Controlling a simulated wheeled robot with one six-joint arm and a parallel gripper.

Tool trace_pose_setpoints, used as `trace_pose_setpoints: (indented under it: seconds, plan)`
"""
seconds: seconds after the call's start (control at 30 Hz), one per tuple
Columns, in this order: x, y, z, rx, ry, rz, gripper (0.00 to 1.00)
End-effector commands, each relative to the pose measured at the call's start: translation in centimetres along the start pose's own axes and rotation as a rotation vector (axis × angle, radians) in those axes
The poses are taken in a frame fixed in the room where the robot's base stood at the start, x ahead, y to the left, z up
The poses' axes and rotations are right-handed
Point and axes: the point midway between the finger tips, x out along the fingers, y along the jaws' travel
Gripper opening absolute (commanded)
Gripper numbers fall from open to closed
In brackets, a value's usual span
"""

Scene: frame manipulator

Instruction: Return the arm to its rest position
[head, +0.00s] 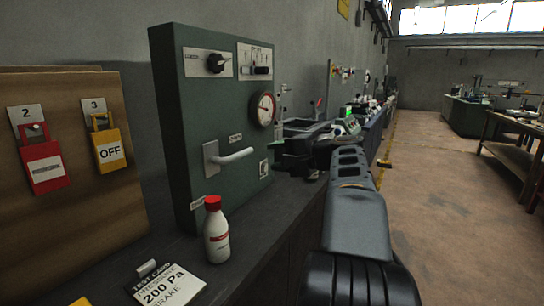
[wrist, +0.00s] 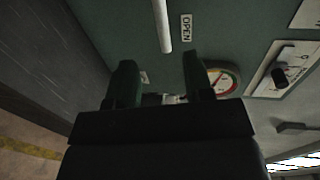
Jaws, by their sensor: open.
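My arm reaches forward from the lower right of the head view. My gripper (head: 284,160) is at its end, close to the right side of a green control panel (head: 190,110). In the wrist view my gripper (wrist: 160,72) has its two dark fingers apart with nothing seen held between them. The panel's face (wrist: 225,35) shows beyond the fingers. The panel's white lever handle (head: 232,156) points right, and it also shows in the wrist view (wrist: 162,25) just beyond the fingers, apart from them. A round gauge (head: 263,109) is above the gripper.
A wooden board with red (head: 44,166) and yellow (head: 109,149) lockout tags is at the left. Open floor (head: 440,190) lies to the right.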

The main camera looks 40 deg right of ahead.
Motion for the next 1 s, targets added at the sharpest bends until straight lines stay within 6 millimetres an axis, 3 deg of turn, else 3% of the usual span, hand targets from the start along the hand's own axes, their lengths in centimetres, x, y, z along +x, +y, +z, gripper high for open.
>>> trace_pose_setpoints:
  seconds: [0.57,0.67,0.8,0.9,1.0]
  plan:
    - [0.4,-0.2,0.6,-0.004,-0.009,0.022,0.47]
    - [1.9,-0.5,3.1,-0.027,-0.051,0.111,0.47]
    - [4.3,0.4,10.1,-0.135,-0.16,0.358,0.47]
    - [4.4,1.9,15.6,-0.282,-0.254,0.553,0.47]
    - [3.2,3.4,20.0,-0.465,-0.343,0.717,0.47]
